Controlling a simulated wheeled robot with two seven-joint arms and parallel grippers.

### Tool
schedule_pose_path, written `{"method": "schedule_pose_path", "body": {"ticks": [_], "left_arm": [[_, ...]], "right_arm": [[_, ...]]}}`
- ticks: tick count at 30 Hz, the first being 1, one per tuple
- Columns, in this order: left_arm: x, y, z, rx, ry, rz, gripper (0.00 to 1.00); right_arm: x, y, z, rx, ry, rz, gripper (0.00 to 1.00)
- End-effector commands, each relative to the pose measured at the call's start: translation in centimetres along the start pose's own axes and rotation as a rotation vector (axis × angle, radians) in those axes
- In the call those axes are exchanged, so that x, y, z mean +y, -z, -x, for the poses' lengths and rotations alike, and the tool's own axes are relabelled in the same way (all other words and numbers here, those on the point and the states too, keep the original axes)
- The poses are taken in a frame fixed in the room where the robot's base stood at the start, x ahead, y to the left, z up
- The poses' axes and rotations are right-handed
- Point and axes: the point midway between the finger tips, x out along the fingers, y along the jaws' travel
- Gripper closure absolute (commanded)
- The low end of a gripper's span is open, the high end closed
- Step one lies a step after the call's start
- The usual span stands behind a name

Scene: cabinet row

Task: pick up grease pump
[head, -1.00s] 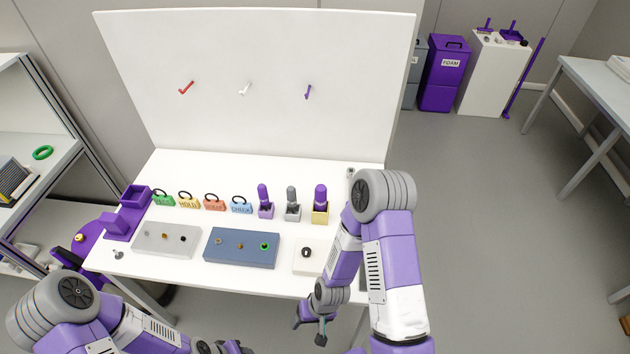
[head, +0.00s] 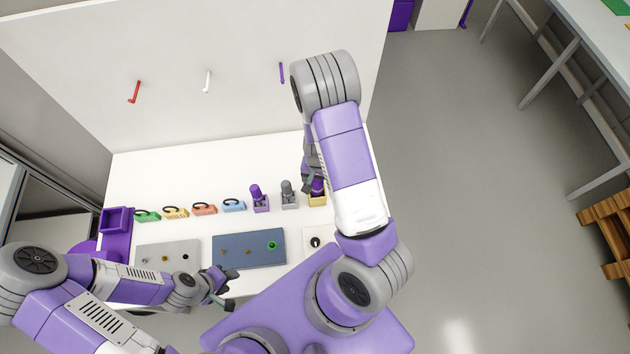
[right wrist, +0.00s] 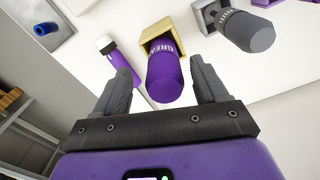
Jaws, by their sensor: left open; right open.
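The grease pump is a purple, round-ended bottle with lettering starting "GREA" (right wrist: 165,78). It sits in a yellow holder, and in the head view it is partly hidden by my right arm (head: 318,187). My right gripper (right wrist: 163,88) is open, with one finger on each side of the pump's end; I cannot tell whether either touches it. In the head view my right gripper (head: 311,172) is over the right end of the row. My left gripper (head: 222,290) is open and empty at the table's front edge.
A grey bottle (head: 287,187) and another purple bottle (head: 256,192) stand in holders to the left. Coloured padlocks (head: 204,208) continue the row. A white back panel (head: 220,50) rises behind.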

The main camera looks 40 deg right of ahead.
Motion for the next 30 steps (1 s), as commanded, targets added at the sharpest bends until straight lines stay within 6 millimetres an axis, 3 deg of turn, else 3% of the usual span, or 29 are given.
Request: {"method": "schedule_pose_path", "body": {"ticks": [9,17,28,30], "left_arm": [[-0.1,0.1,-0.4,0.002,0.000,0.000,0.57],[-0.1,0.1,-0.4,0.002,0.000,0.000,0.57],[-0.1,0.1,-0.4,0.002,0.000,0.000,0.57],[-0.1,0.1,-0.4,0.002,0.000,0.000,0.57]], "right_arm": [[-0.1,0.2,-4.4,0.000,0.000,0.000,0.28],[-0.2,0.2,-4.7,0.001,0.001,0.002,0.28],[-0.1,0.2,-4.7,0.001,0.001,0.002,0.81],[-0.2,0.2,-4.7,0.002,0.001,0.002,0.84]]}}
